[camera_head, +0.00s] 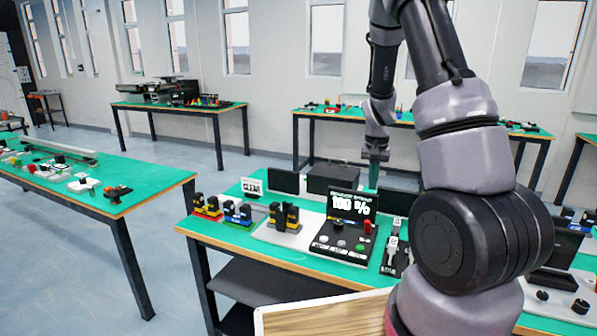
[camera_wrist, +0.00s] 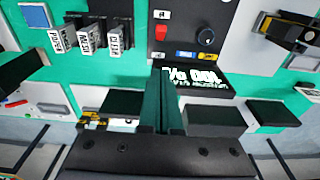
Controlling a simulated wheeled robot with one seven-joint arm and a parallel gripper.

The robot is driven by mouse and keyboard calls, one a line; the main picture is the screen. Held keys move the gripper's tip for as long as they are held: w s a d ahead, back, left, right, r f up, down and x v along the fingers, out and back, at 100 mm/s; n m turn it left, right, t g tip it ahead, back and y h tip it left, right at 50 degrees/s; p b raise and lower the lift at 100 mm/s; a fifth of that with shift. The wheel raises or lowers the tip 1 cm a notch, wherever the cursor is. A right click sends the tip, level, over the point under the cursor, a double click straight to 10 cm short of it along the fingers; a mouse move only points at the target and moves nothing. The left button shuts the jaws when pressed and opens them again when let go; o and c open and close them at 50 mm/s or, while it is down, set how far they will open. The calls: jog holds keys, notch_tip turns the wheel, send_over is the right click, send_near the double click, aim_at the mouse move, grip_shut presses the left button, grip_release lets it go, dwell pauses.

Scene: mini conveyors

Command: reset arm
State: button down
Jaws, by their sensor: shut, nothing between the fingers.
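My gripper (camera_head: 374,178) hangs at the end of my raised arm, above the back of the green-topped table (camera_head: 195,231), behind the black display that reads 100 %. In the wrist view my gripper (camera_wrist: 163,80) shows its two dark green fingers close together, shut with nothing between them. It points over the tabletop, with the display (camera_wrist: 200,82) upside down just right of the fingers. The control panel (camera_head: 340,240) with a red button and several small knobs stands in front of the display.
Mini conveyor modules (camera_head: 284,217) and coloured blocks (camera_head: 207,207) stand left of the panel. Black boxes (camera_head: 333,178) line the table's back edge. A wooden board (camera_head: 315,318) lies close in front. Another green table (camera_head: 140,180) stands at the left, with open floor between.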

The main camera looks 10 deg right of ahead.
jog(key=s+a+r+t+y, duration=0.1)
jog(key=s+a+r, duration=0.2)
jog(key=r, duration=0.4)
jog(key=s+a+r+n+t, duration=0.1)
jog(key=s+a+r, duration=0.2)
jog(key=r, duration=0.4)
jog(key=s+a+r+t+y, duration=0.1)
jog(key=s+a+r, duration=0.15)
jog(key=r, duration=0.35)
jog(key=s+a+r+t, duration=0.1)
jog(key=s+r, duration=0.3)
jog(key=s, duration=0.4)
jog(key=s+a+r+n+t, duration=0.1)
jog(key=s+a+r, duration=0.3)
jog(key=s, duration=0.4)
jog(key=shift+a+r+n+t+y, duration=0.15)
jog(key=shift+r+n+t+y, duration=0.25)
jog(key=shift+r, duration=0.4)
